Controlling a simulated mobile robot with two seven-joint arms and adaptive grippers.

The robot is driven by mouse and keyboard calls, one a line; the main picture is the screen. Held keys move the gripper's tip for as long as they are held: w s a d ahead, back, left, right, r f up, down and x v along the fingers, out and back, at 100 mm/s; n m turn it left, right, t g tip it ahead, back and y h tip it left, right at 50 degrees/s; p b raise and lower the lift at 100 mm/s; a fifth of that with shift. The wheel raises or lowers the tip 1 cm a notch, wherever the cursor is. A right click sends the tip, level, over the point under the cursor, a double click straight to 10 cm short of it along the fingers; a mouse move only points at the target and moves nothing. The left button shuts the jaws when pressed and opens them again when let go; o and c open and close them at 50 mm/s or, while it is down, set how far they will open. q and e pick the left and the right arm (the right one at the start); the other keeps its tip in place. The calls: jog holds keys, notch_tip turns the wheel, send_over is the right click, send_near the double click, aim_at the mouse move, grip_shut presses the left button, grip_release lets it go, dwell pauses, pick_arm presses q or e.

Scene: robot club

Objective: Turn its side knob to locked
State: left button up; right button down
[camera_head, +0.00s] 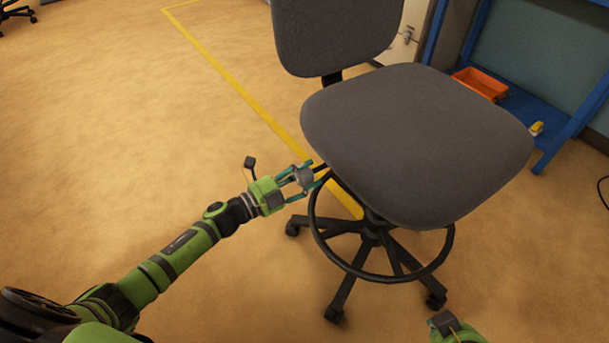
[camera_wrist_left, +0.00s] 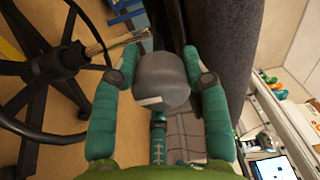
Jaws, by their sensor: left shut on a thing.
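The grey side knob (camera_wrist_left: 162,80) sits beside the underside of the dark grey chair seat (camera_head: 415,135). It is a rounded knob with a small pale mark on its face, and it also shows in the head view (camera_head: 304,176). My left gripper (camera_head: 306,180) reaches in from the left, with its teal fingers on both sides of the knob, shut on it. In the left wrist view the fingers (camera_wrist_left: 160,85) flank the knob. My right gripper is not clearly seen; only a green part of my right arm (camera_head: 455,328) shows at the bottom edge.
The chair has a footrest ring (camera_head: 318,236) and a dark wheeled base (camera_head: 347,285) below the seat. A blue shelf unit (camera_head: 545,120) with an orange bin (camera_head: 480,83) stands at the back right.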

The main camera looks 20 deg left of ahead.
dwell(0.3)
pick_arm(q)
jog(key=o, duration=1.1)
jog(key=shift+o, duration=0.2)
jog(key=v, duration=1.2)
